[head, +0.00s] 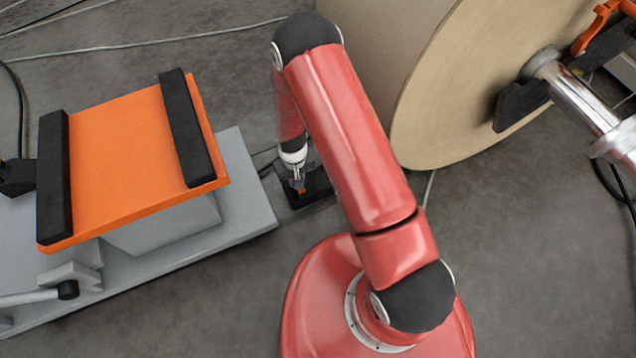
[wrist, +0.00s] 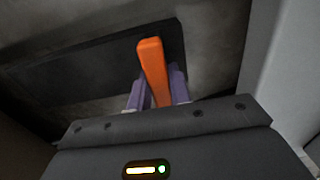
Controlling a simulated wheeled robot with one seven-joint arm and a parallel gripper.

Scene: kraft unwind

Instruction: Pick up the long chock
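A black chock (head: 316,187) with an orange handle (head: 301,190) lies on the floor beside the grey base, and I take it for the long chock. My gripper (head: 298,183) points down at its handle. In the wrist view the orange handle (wrist: 152,62) stands between the two purple fingers of my gripper (wrist: 157,88), and the dark block of the chock (wrist: 85,72) lies behind it. The fingers are close on both sides of the handle. I cannot tell whether they press on it. My arm and gripper hide part of the chock.
An orange platform (head: 120,150) with two black bars stands on a grey base (head: 245,190) at left. A large kraft roll (head: 455,85) stands at right, close to my arm, with a metal shaft (head: 575,95). Cables cross the floor. The lower right floor is clear.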

